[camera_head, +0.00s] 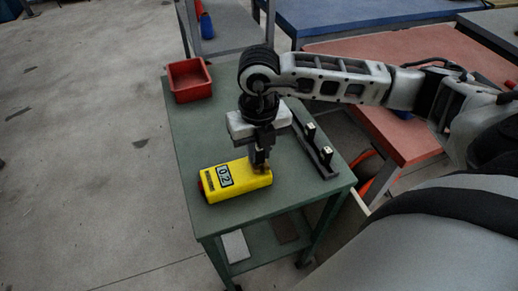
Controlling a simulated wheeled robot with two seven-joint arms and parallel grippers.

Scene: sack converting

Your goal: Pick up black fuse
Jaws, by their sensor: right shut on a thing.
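My right gripper (260,165) points down at the right end of a yellow box (240,181) marked "02", which lies on the green table. Its jaws are shut on a small dark piece, seemingly the black fuse, at the box's top face. The fingers hide most of it, and I cannot tell whether it sits in the box or just above it. My left gripper is not in view.
A black rack (316,152) with pale-topped pieces stands at the right of the green table (207,128). A red bin (188,82) is at its far left corner. A red-topped table (405,135) stands close on the right.

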